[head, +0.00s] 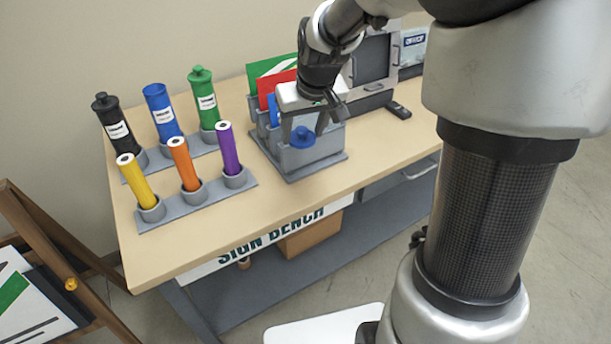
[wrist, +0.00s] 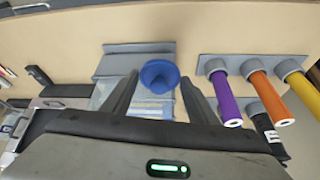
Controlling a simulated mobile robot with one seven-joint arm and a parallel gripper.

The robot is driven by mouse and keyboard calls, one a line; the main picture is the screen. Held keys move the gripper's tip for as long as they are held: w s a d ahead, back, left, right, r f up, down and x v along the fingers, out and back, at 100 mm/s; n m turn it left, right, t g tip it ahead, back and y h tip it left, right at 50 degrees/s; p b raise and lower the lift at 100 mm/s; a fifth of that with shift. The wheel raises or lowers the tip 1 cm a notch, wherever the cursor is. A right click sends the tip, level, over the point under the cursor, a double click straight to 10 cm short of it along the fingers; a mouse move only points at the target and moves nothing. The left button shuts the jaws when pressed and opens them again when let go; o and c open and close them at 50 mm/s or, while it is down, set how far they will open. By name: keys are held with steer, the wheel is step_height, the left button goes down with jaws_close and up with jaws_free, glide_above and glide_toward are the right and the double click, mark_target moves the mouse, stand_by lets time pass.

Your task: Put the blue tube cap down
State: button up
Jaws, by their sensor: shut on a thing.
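My gripper (head: 303,133) is shut on the blue tube cap (head: 302,139), above the front of the grey sorter (head: 318,168) on the bench. In the wrist view the round blue cap (wrist: 160,75) sits between the two fingertips (wrist: 160,92). In the head view the cap seems clear of the sorter, but the exact gap is hard to tell. The blue tube (head: 162,112) stands in the back rack to the left, with its top uncapped.
Black (head: 115,125) and green (head: 205,100) capped tubes flank the blue one. Yellow (head: 135,178), orange (head: 184,163) and purple (head: 229,148) tubes stand in the front rack. Coloured sheets (head: 273,85) rise behind the gripper. Bare bench top (head: 215,222) lies along the front edge.

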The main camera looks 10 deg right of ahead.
step_height(320, 180, down, 13)
steer(key=shift+f+b, duration=0.1)
steer(key=shift+b, duration=0.75)
steer(key=shift+f+b, duration=0.5)
steer(key=shift+b, duration=0.05)
steer(key=o, duration=1)
steer(key=shift+r, duration=0.1)
